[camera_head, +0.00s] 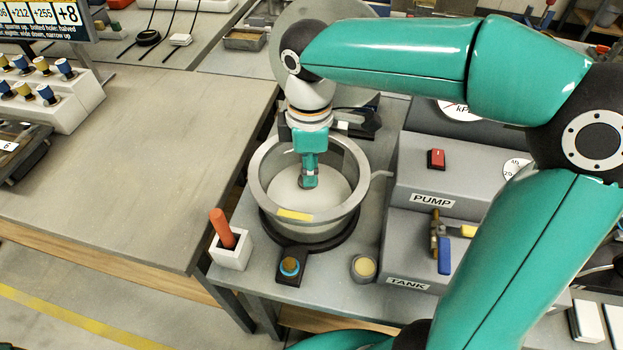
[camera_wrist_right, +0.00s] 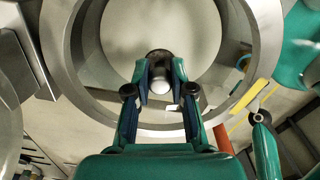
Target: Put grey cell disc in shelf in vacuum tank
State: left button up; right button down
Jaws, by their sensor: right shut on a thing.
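The vacuum tank is an open, round metal vessel (camera_head: 262,195) with a thick rim and a pale round floor or shelf (camera_head: 335,195) inside. My right gripper (camera_head: 309,182) points down through its mouth. It is shut on a small grey piece, which I take for the grey cell disc (camera_wrist_right: 158,54); the fingers hide much of it. In the right wrist view the fingers (camera_wrist_right: 160,80) are close together over the pale surface inside the tank. I cannot tell whether the piece touches that surface.
The bench at left (camera_head: 150,150) is mostly clear.

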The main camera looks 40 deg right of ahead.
jog(key=shift+f, duration=1.85)
jog(key=c, duration=1)
grip_release()
jog(key=shift+f+b, duration=0.1)
jog(key=shift+b, duration=0.2)
notch_tip(320, 180, up, 11)
jog(key=shift+r+p, duration=0.1)
jog(key=shift+p, duration=0.85)
jog(key=shift+r, duration=0.55)
